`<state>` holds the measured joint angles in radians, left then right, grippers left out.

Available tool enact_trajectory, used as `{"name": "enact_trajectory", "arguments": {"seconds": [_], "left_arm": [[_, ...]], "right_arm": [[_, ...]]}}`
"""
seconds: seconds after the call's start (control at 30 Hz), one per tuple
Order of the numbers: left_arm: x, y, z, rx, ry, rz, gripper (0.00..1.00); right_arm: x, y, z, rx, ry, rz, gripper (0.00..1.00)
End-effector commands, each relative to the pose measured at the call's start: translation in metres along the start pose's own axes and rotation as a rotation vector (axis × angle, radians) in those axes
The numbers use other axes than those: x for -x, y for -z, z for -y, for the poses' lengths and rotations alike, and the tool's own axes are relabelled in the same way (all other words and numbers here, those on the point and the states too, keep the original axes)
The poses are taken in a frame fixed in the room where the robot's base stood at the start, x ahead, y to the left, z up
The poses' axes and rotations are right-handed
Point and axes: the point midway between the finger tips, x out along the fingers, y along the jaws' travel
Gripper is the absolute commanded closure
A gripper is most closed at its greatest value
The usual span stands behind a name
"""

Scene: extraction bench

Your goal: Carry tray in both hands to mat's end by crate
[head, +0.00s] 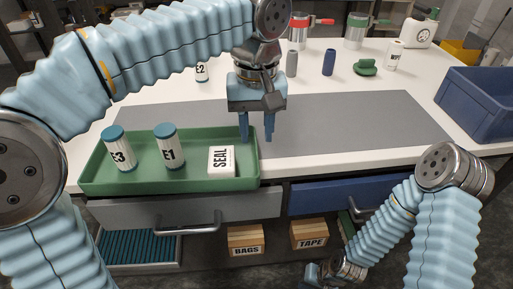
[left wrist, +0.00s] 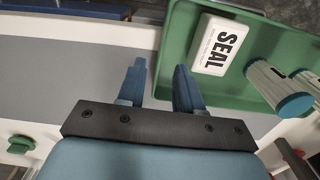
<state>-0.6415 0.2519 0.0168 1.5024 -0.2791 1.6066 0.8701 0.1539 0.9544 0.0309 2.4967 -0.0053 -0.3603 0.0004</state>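The green tray (head: 215,184) sits at the bench's front left, partly over the grey mat (head: 350,130). In it stand bottles E3 (head: 119,151) and E1 (head: 169,150), beside a white SEAL box (head: 221,160). The blue crate (head: 480,103) stands past the mat's right end. My left gripper (head: 257,138) points down, open and empty, at the tray's right end. In the left wrist view its fingers (left wrist: 160,88) lie either side of the tray's end wall; whether they touch it I cannot tell. My right gripper (head: 316,274) is low in front of the drawers; its fingers are unclear.
Bottle E2 (head: 202,73), a grey cylinder (head: 291,63), a blue cylinder (head: 329,62), a green object (head: 366,68) and a white bottle (head: 394,55) stand behind the mat. The mat's right half is clear. A grey drawer (head: 200,211) and blue drawer (head: 345,194) are below.

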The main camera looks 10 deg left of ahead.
Motion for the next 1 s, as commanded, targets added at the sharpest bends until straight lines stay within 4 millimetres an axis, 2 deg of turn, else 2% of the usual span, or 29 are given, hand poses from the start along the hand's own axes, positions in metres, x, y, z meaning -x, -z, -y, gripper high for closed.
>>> {"name": "enact_trajectory", "arguments": {"seconds": [0.1,0.3,0.73,0.97,1.0], "left_arm": [[-0.023,0.0,0.0,0.0,0.001,0.001,0.65],[-0.045,0.0,0.0,0.0,0.0,0.0,0.65],[-0.052,0.0,0.0,0.001,-0.001,-0.001,0.65],[-0.052,0.0,0.0,0.0,-0.001,-0.001,1.0],[-0.052,0.0,0.0,0.0,-0.001,-0.001,1.0]], "right_arm": [[-0.005,0.0,-0.002,-0.001,-0.001,0.0,1.0],[-0.007,0.0,-0.003,-0.001,-0.001,-0.001,1.0],[-0.008,0.0,-0.004,-0.002,-0.001,-0.001,1.0],[-0.008,0.0,-0.004,-0.002,-0.001,-0.001,1.0],[-0.008,0.0,-0.004,-0.002,-0.001,-0.001,1.0]]}}
